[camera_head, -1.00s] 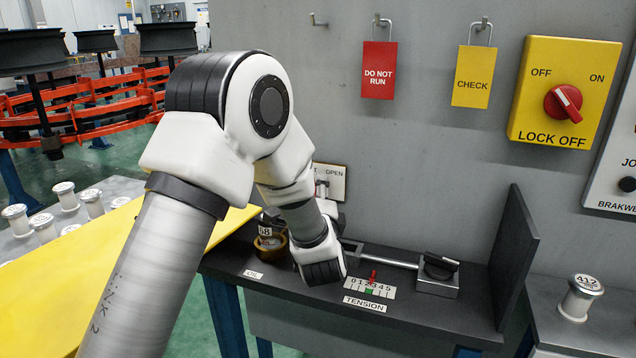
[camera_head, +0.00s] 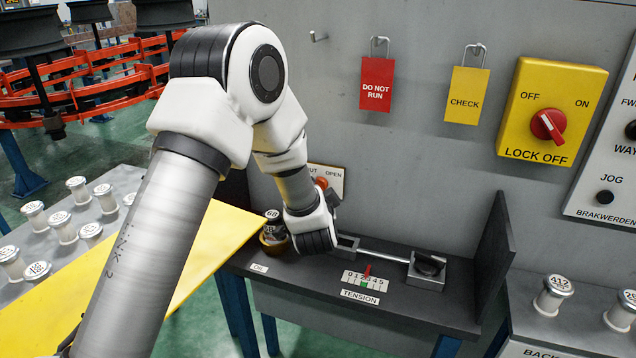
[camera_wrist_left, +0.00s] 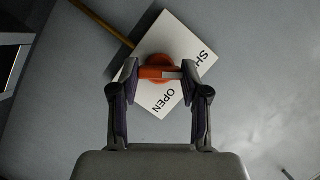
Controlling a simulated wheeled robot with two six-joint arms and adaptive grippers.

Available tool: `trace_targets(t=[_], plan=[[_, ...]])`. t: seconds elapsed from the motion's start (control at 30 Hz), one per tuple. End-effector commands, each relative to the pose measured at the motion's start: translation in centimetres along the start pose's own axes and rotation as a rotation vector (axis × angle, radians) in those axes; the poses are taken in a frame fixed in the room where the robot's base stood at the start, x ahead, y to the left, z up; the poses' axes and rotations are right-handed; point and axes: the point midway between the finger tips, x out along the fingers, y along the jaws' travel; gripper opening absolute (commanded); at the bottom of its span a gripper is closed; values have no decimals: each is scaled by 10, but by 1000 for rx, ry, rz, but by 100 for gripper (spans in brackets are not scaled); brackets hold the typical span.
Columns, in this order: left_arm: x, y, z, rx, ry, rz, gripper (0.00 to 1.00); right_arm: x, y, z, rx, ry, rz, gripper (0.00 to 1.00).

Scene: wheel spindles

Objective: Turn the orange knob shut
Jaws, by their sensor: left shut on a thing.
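The orange knob (camera_wrist_left: 157,66) sits on a white plate (camera_wrist_left: 178,38) marked SHUT and OPEN. Its bar lies level in the left wrist view, with its white-marked end to the right, between the two words. My left gripper (camera_wrist_left: 159,76) is shut on the bar, one finger at each end. In the head view the knob (camera_head: 321,183) shows partly above my left wrist, and the plate (camera_head: 336,187) is partly covered. The fingers are mostly hidden there. My right gripper is in neither view.
Below the plate, a dark shelf (camera_head: 400,301) carries an oil pot (camera_head: 272,238), a tension scale (camera_head: 364,281) and a rod with a clamp (camera_head: 428,266). Tags and a yellow lock-off switch (camera_head: 548,125) are on the grey wall. A yellow board edge (camera_head: 222,236) is at left.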

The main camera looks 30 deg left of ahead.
Motion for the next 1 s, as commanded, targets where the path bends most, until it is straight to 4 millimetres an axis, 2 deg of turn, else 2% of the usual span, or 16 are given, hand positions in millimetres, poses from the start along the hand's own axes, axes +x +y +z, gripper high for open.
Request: trace_targets(t=[0.3, 0.83, 0.87, 0.9, 0.93, 1.0], plan=[[0, 0, 1, -124, -2, 55, 11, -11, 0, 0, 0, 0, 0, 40], [0, 0, 1, -150, -2, 65, 11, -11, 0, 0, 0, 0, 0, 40], [0, 0, 1, -150, -2, 65, 53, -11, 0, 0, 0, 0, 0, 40], [0, 0, 1, -150, -2, 64, 67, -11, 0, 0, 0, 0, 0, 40], [0, 0, 1, -149, -2, 64, 71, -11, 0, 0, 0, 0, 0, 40], [0, 0, 1, -149, -1, 64, 71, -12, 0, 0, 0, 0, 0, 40]])
